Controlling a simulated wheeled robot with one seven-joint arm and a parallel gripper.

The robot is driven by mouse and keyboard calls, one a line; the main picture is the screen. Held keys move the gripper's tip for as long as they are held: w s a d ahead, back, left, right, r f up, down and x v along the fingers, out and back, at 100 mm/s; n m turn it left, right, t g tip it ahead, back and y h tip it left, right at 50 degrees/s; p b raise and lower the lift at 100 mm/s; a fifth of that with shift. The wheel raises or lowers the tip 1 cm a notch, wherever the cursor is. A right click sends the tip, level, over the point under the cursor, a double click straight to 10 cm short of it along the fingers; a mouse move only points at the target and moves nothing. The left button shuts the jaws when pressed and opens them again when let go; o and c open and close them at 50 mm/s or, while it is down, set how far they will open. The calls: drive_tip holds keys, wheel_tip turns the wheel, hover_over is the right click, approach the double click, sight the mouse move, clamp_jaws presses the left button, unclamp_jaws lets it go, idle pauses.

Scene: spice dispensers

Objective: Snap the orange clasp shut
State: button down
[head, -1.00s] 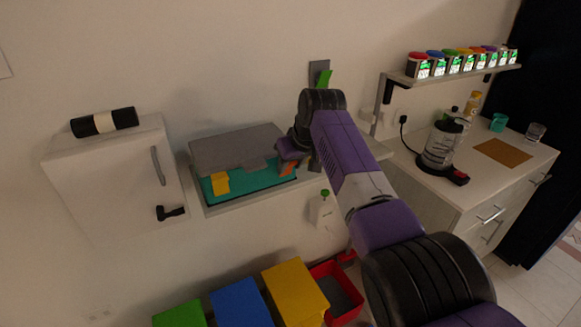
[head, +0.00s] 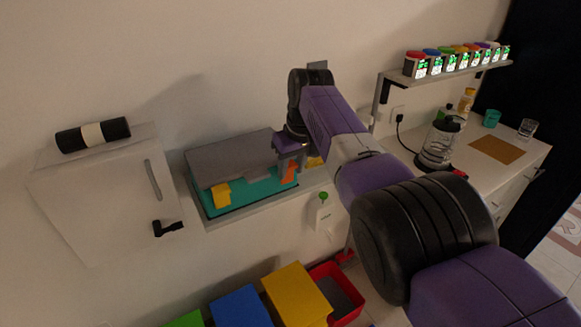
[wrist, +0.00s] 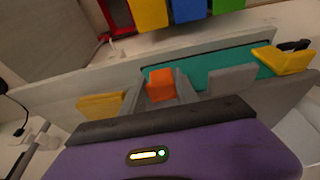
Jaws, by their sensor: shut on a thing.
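The orange clasp (head: 290,173) is on the front right of a box with a grey lid (head: 230,158) and a teal body (head: 255,190). In the wrist view the orange clasp (wrist: 160,85) sits between my two grey fingers. My gripper (head: 292,152) is over the right end of the box, shut on the clasp. My wrist and fingers hide part of the lid's right end. A yellow clasp (head: 221,194) is at the box's front left, and it also shows in the wrist view (wrist: 285,61). I cannot tell whether the orange clasp is fully seated.
A white cabinet (head: 105,195) with a black roll on top stands to the left. Yellow (head: 297,290) and blue (head: 240,306) bins and a red tray (head: 343,290) are below. A shelf of spice jars (head: 450,64) and a counter (head: 510,165) are on the right.

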drive_tip(key=c, duration=0.9)
unclamp_jaws()
drive_tip(key=shift+a, duration=0.2)
drive_tip(key=shift+b+v, duration=0.55)
drive_tip(key=shift+v, duration=3.35)
drive_tip(key=shift+f, duration=0.1)
